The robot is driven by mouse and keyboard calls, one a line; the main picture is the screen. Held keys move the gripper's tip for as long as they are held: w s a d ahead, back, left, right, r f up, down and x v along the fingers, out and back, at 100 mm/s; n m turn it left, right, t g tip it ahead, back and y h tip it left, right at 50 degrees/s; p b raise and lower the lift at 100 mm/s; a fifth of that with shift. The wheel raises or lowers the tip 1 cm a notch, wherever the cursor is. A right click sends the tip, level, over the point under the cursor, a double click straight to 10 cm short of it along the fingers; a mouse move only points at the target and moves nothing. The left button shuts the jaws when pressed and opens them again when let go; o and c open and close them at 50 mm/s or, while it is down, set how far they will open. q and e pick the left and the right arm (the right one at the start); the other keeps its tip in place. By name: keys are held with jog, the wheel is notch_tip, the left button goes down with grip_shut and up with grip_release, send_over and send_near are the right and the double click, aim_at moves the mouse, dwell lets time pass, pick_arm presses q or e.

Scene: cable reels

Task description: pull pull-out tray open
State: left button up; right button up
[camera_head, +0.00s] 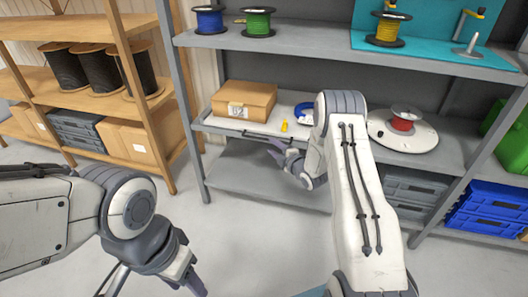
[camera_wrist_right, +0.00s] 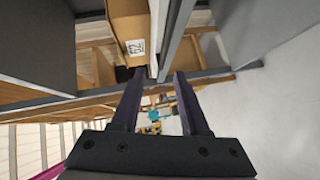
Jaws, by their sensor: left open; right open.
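The pull-out tray (camera_head: 225,123) is a pale flat tray on the middle level of the grey shelf. It carries a cardboard box (camera_head: 245,102) labelled 02, a yellow piece and a blue ring. A thin dark bar runs along its front edge. My right gripper (camera_head: 276,150) is open and empty, close to the front of the tray; whether it touches is unclear. In the right wrist view, the open fingers (camera_wrist_right: 160,108) show with the box (camera_wrist_right: 128,28) and the tray's pale edge (camera_wrist_right: 155,30) beyond them. My left gripper (camera_head: 190,283) is open, low over the floor, away from the shelf.
A round white turntable with a red reel (camera_head: 403,120) stands right of the tray. Blue bins (camera_head: 487,212) and grey crates (camera_head: 410,190) sit lower right. A wooden rack (camera_head: 135,95) with black reels stands left. Floor in front is clear.

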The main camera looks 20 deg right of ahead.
aim_at(264, 139)
jog(key=shift+t, duration=0.3)
jog(key=x, duration=0.3)
jog(key=f+b+x, duration=0.1)
jog(key=x, duration=0.2)
jog(key=d+b+x, duration=0.1)
jog(key=x, duration=0.3)
jog(key=shift+d+f, duration=0.1)
jog(key=shift+f, duration=0.1)
pick_arm(q)
notch_tip(264, 139, down, 3)
jog(key=shift+f, duration=0.1)
pick_arm(e)
jog(key=shift+s, duration=0.1)
grip_shut()
jog(key=shift+d, duration=0.1)
dwell(0.5)
